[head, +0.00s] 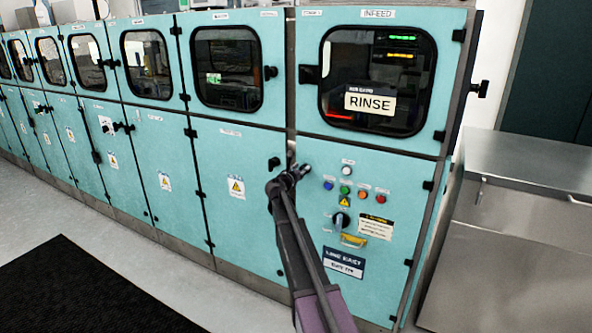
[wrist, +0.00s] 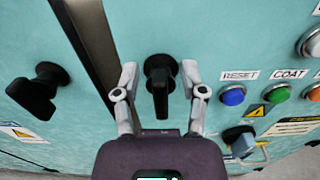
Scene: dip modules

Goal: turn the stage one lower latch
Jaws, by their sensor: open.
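My gripper (head: 292,178) is at the left edge of the teal control panel. In the wrist view its open fingers (wrist: 160,72) stand on both sides of a black latch (wrist: 159,84) whose handle points down. I cannot tell whether they touch it. My gripper hides this latch in the head view. A second black latch (wrist: 38,91) sits left of the metal seam, its handle slanting down-left; it also shows in the head view (head: 273,163), on the neighbouring lower door. The door labels are too small to tell which latch is named stage one.
A steel bench (head: 530,165) stands at the right; a dark mat (head: 90,290) lies on the clear floor.

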